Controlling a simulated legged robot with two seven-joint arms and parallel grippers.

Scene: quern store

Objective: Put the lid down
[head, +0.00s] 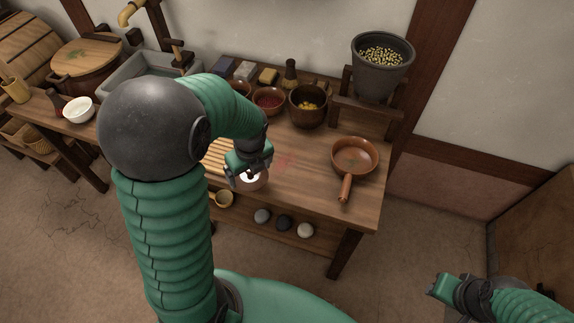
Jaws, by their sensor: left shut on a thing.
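My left gripper (248,172) is over the front edge of the wooden table, pointing down. It is shut on a small round brown thing with a pale middle, which looks like the lid (261,184). The gripper's fingers hide part of it, and I cannot tell whether it touches the tabletop (310,178). My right gripper (437,286) is at the lower right, over the floor and away from the table; its fingers are too small to read.
A slatted wooden rack (216,157) lies left of the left gripper, partly behind my arm. A brown pan (355,157) is at the right. Bowls, including a red-filled one (268,100) and a yellow-filled one (308,106), stand behind.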

